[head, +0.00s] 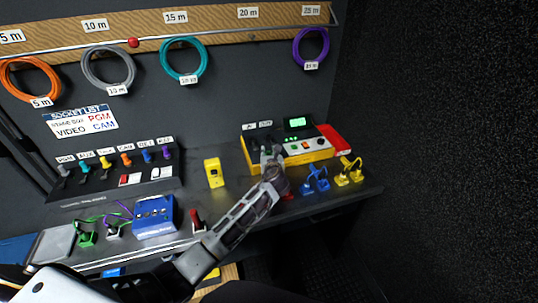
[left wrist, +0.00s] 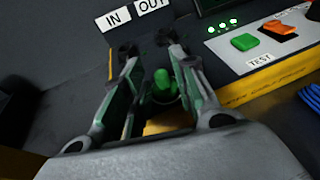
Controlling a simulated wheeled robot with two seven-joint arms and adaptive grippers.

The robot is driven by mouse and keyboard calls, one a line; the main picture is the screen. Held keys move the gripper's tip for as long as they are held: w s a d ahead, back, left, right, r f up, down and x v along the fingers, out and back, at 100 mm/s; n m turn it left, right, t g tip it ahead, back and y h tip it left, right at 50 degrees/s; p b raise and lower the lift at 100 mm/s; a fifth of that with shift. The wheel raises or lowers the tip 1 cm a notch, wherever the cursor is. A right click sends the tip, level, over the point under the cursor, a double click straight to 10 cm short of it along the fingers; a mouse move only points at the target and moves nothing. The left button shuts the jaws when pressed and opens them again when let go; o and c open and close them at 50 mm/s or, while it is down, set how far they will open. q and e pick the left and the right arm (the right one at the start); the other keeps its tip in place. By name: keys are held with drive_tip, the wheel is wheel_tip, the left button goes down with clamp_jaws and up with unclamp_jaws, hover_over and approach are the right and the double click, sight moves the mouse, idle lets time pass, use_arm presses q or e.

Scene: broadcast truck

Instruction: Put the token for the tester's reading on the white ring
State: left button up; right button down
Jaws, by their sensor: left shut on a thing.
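The tester (head: 318,153) is a yellow box with a lit green screen (head: 297,123); its reading is too small to make out. My left gripper (head: 270,156) reaches over the tester's left end. In the left wrist view my left gripper (left wrist: 152,72) is shut on a small green plug-like piece (left wrist: 163,84), near the IN and OUT labels. The tester's face (left wrist: 262,58) there shows lit green lights and a green TEST button (left wrist: 244,42). I cannot make out the white ring or tell which piece is a token. My right gripper is not in view.
Red (head: 286,187), blue (head: 315,180) and yellow (head: 348,171) cable pieces lie before the tester. A yellow device (head: 213,172) stands left of it. A blue box (head: 154,216) and a green plug (head: 87,236) are at the front left. Coiled cables hang behind.

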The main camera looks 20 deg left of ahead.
use_arm(q)
drive_tip(key=shift+f, duration=0.1)
drive_tip(key=o, duration=0.7)
drive_tip(key=shift+o, duration=0.2)
drive_tip(key=v, duration=1.2)
drive_tip(key=shift+p, duration=0.45)
drive_tip(key=shift+a, duration=0.1)
